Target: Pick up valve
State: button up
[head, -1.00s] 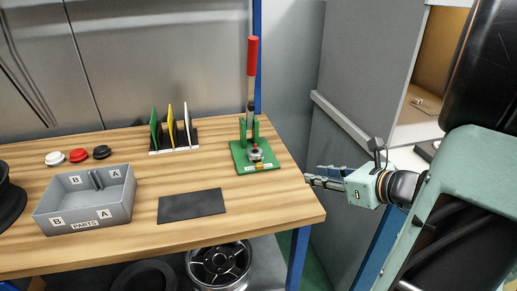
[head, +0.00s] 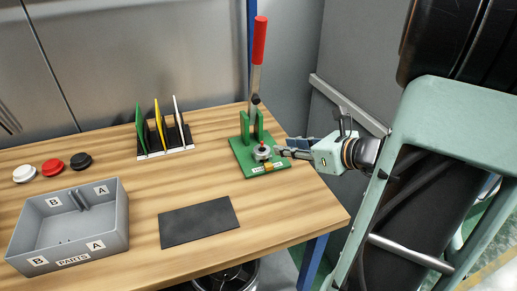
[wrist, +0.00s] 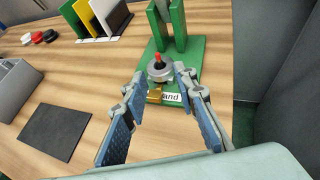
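The valve (head: 262,152) looks like a small grey round part with a red tip. It stands on the green base of a lever press (head: 245,160) at the right of the table. In the wrist view the valve (wrist: 159,69) lies just beyond and between my fingertips, at the front of the press base. My gripper (head: 284,151) is open, at the right of the press base, with its fingers pointing at the valve.
A grey parts box (head: 118,215) stands at the left front and a dark mat (head: 198,222) lies in the middle. A rack with coloured cards (head: 165,140) and white, red and black caps (head: 53,168) stand behind. The press lever (head: 258,50) rises above the base.

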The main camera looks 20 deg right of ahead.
aim_at(266, 151)
jog(key=x, duration=0.3)
jog(key=shift+s, duration=0.1)
jog(key=shift+r+b+x, duration=0.15)
jog(key=shift+b+x, duration=0.35)
jog(key=shift+x, duration=1)
jog(key=shift+r+b+x, duration=0.1)
jog(key=shift+b+x, duration=0.35)
jog(key=shift+x, duration=1.1)
jog(key=shift+a, duration=0.15)
jog(key=shift+c, duration=0.4)
grip_shut()
